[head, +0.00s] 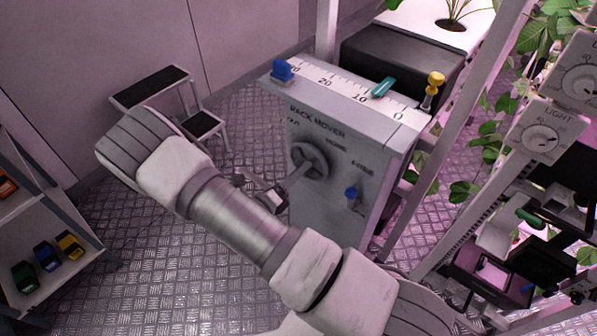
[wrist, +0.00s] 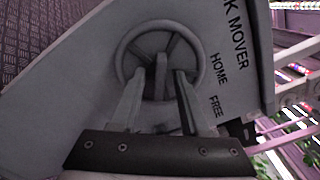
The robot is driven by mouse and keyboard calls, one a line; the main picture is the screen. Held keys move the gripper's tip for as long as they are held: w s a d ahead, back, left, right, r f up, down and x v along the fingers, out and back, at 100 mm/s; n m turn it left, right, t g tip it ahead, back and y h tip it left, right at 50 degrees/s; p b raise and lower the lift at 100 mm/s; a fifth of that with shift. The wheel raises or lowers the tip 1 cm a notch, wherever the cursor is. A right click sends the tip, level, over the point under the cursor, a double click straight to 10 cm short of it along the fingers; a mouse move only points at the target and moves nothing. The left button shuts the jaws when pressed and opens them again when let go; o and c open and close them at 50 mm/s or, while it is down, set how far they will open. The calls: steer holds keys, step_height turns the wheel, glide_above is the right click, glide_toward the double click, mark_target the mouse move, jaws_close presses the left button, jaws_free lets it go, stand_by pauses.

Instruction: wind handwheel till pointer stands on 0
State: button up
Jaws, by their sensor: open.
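The handwheel (head: 308,162) is a grey spoked wheel on the front of the grey rack mover box (head: 335,205). The teal pointer (head: 383,87) sits on the white scale on top, near the 10 mark and well short of 0 at the right end. My gripper (head: 283,190) is at the lower left of the handwheel, partly hidden by my arm. In the wrist view the handwheel (wrist: 160,50) is straight ahead. My open fingers (wrist: 158,88) reach its lower part, one on each side of an upright grey piece at the wheel's middle. I cannot tell whether they touch it.
A blue knob (head: 283,70) stands at the scale's left end and a yellow one (head: 433,85) at its right end. A blue lever (head: 352,195) is right of the wheel, below HOME and FREE. A step stool (head: 150,88) stands behind my arm. Plant racks stand at right.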

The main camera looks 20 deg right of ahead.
jaws_close()
steer(key=shift+m, duration=0.3)
stand_by(0.4)
steer(key=m+b, duration=1.3)
steer(key=m, duration=2)
steer(key=shift+f, duration=0.15)
